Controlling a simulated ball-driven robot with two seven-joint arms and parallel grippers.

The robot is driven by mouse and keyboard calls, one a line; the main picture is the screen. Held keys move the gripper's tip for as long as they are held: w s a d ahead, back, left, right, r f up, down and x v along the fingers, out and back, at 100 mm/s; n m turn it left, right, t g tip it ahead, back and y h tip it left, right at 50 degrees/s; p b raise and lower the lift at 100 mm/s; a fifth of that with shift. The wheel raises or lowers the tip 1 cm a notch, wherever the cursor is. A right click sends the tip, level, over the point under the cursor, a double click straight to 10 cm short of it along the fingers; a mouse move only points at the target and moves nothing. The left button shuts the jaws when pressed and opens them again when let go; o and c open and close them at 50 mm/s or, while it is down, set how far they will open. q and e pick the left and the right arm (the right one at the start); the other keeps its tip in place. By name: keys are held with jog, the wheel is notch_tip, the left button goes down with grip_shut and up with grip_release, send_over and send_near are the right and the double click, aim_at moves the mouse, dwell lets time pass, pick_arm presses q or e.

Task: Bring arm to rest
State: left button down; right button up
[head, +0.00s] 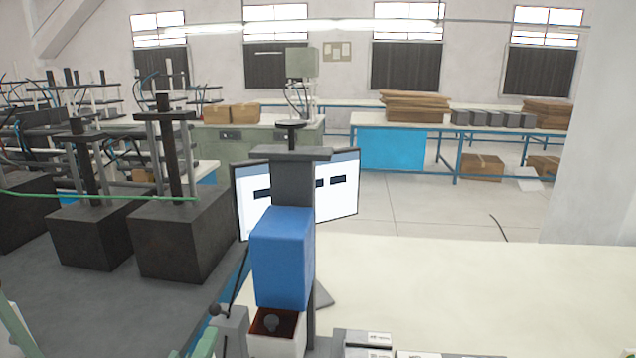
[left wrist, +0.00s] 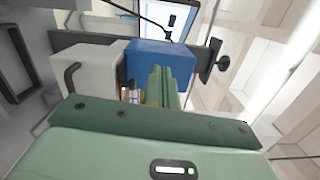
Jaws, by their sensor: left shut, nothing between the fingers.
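Mint-green parts of my left arm and gripper (head: 204,342) show at the bottom left of the head view, mostly cut off by the frame edge. In the left wrist view my left gripper (left wrist: 158,80) has its green fingers together, with nothing seen between them. They point toward a blue machine head (left wrist: 160,58), which hides part of the surroundings. The blue head (head: 282,258) is on a grey column in the head view. My right gripper is in neither view.
A pale table (head: 470,285) spreads to the right, mostly clear. Grey blocks (head: 368,338) stand at its near edge. Dark block-based presses (head: 180,240) stand on a grey bench at left. A white panel (head: 336,190) is behind the column.

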pick_arm(q)
jog(key=s+a+f+n+g+y, duration=0.3)
jog(key=s+a+f+n+g, duration=0.3)
jog(key=s+f, duration=0.25)
jog(key=s+a+f+n+g+y, duration=0.3)
jog(key=s+a+f+n+g, duration=0.3)
jog(key=s, duration=0.4)
jog(key=s+d+f+g+h+b, duration=0.1)
jog(key=s+d+f+h, duration=0.1)
jog(key=f, duration=1.2)
jog(key=s+d+f+g+h+b, duration=0.1)
jog(key=d+f, duration=0.1)
jog(key=f, duration=1.2)
jog(key=s+f+n+g+h+b, duration=0.2)
jog(key=s+f+n+g+b, duration=0.1)
jog(key=s+f, duration=1.7)
jog(key=shift+s+n+g, duration=0.3)
jog(key=shift+s+n, duration=0.1)
jog(key=shift+s, duration=0.25)
jog(key=shift+d+f, duration=0.1)
